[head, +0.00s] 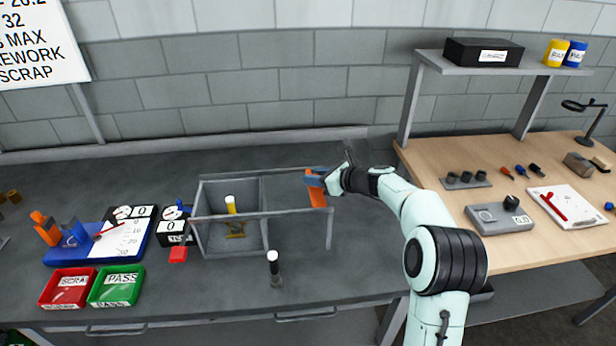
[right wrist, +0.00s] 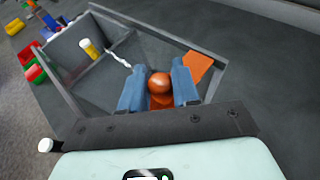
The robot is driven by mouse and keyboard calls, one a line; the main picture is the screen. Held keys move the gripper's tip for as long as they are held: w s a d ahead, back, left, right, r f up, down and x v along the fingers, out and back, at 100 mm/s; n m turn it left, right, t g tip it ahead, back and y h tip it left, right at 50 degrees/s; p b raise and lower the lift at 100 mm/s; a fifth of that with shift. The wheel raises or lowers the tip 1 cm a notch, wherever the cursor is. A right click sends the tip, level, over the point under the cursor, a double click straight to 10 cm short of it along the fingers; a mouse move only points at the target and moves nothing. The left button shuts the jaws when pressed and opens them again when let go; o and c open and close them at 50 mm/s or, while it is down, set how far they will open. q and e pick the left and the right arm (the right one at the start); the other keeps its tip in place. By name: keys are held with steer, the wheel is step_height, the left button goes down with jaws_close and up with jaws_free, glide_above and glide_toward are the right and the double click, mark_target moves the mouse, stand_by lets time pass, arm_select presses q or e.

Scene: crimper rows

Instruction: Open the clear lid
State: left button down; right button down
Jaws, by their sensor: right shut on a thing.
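A grey open-topped box (head: 258,190) stands on the dark bench, with long rails (head: 285,214) running from its top to the right, to a post. The clear lid's panel is hardly visible, so I cannot tell exactly how far it covers the box. An orange plate (head: 317,197) is at the right end of the rails; it also shows in the right wrist view (right wrist: 197,68). My right gripper (head: 316,180) is there, its blue fingers (right wrist: 160,88) shut on an orange round knob (right wrist: 160,82). My left gripper is out of view.
A yellow-and-white cylinder (head: 231,205) stands inside the box. A white-topped black post (head: 273,262) stands in front. Red (head: 67,288) and green (head: 117,286) bins and a blue tray lie left. A wooden table (head: 480,245) with tools is at the right.

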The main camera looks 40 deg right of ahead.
steer(key=c, duration=0.9)
jaws_free()
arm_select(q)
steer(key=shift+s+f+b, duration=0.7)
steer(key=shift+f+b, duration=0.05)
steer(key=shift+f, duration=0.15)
arm_select(e)
steer(key=v, duration=1.3)
steer(key=shift+s+d, duration=0.15)
steer(key=shift+s, duration=0.1)
